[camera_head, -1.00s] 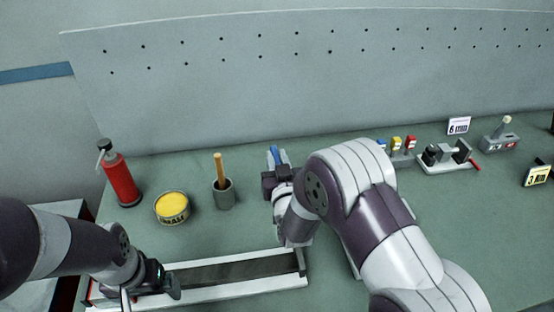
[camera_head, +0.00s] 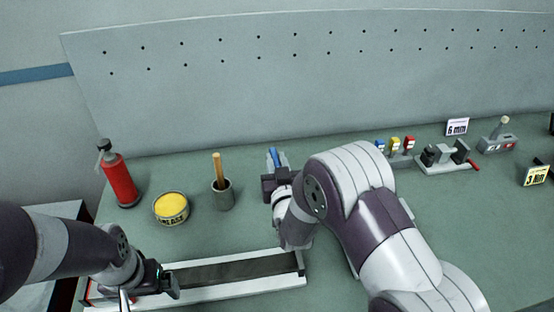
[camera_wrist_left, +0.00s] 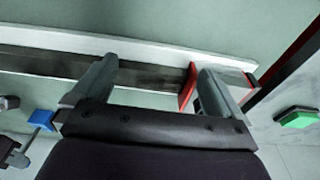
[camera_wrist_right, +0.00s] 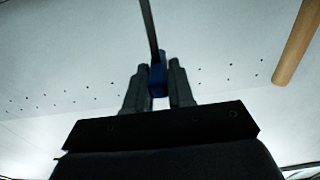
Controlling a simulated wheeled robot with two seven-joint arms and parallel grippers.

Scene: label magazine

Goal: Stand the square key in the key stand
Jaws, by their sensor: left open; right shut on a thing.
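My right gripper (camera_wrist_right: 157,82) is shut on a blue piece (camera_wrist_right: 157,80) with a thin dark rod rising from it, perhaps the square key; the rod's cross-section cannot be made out. In the head view, blue (camera_head: 274,157) shows at this gripper, raised in front of the back panel. A small grey stand (camera_head: 401,160) with blue, yellow and red pieces is right of my right arm, partly hidden by it; I cannot tell whether it is the key stand.
A red extinguisher (camera_head: 119,181), a yellow-topped tin (camera_head: 171,209) and a grey cup (camera_head: 223,196) with a wooden stick stand at the left. A vise-like fixture (camera_head: 446,160), a switch box (camera_head: 499,142) and number cards are at the right. A pegboard (camera_head: 300,80) closes the back.

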